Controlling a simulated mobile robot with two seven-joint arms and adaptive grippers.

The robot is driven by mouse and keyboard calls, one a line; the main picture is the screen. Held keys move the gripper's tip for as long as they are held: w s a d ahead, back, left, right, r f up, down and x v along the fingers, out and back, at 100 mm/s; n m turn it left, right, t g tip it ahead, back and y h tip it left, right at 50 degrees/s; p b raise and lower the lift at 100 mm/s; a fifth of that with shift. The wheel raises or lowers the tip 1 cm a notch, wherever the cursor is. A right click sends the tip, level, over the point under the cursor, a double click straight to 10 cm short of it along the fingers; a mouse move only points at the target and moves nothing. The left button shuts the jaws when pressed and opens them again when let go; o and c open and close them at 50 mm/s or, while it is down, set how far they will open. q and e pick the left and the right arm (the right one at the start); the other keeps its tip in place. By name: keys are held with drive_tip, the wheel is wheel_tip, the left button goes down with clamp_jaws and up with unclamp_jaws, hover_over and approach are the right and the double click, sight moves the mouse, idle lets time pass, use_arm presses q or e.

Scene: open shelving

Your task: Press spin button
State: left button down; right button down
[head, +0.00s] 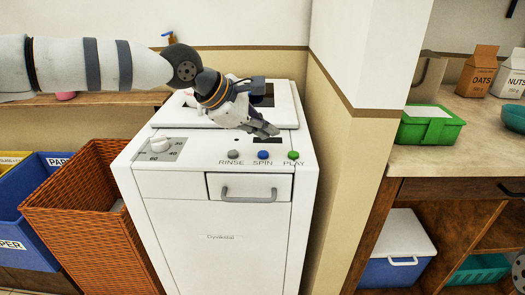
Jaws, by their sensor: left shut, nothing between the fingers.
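A white washing machine (182,219) stands in the middle of the head view. On its top front edge are three round buttons: a grey one over RINSE (233,154), a blue spin button (263,154) over SPIN, and a green one over PLAY (293,155). A dial (158,145) sits at the left of the panel. My left gripper (268,131) is shut and empty. Its fingertips hang just behind and above the blue button; I cannot tell whether they touch the panel. The right gripper is not in view.
A wicker basket (92,215) and a blue paper bin (30,212) stand left of the machine. A wall corner (345,130) rises close on its right. Beyond it, a counter holds a green box (428,130) and food bags.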

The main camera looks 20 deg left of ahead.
use_arm(q)
drive_tip(key=shift+r, duration=1.4)
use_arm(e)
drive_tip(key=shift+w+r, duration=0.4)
